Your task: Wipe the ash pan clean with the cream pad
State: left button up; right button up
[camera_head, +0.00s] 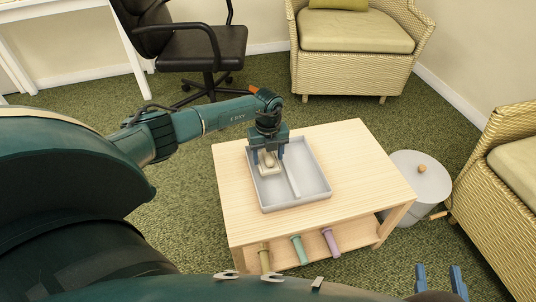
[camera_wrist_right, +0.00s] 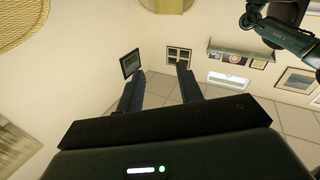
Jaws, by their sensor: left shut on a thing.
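The ash pan (camera_head: 296,192) is a shallow grey tray with a raised divider, lying on the wooden table. My left gripper (camera_head: 268,154) reaches down into the pan's left compartment, near its far end. It is shut on the cream pad (camera_head: 266,170), which is low in that compartment. Whether the pad touches the pan floor I cannot tell. No ash or marks can be made out on the pan at this size. My right gripper (camera_head: 440,282) is empty at the bottom right, its fingers apart; they also show in the right wrist view (camera_wrist_right: 158,88).
The wooden table (camera_head: 371,184) has bare room right of the pan. Yellow, green and purple handles (camera_head: 298,249) stick out at its front. A pale round lidded bin (camera_head: 420,183) stands right of it. Wicker armchairs (camera_head: 352,55) and a black office chair (camera_head: 200,47) stand around.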

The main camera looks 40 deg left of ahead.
pick_arm(q)
notch_tip(320, 180, up, 4)
jog(key=p, duration=0.3)
jog(key=shift+r+p, duration=0.25)
jog(key=shift+p, duration=0.1)
pick_arm(e)
jog(key=m+g+h, duration=0.1)
jog(key=d+g+h, duration=0.1)
jog(key=shift+s+d+f+m+g, duration=0.15)
jog(key=shift+s+m+g, duration=0.1)
jog(key=shift+m+g, duration=0.15)
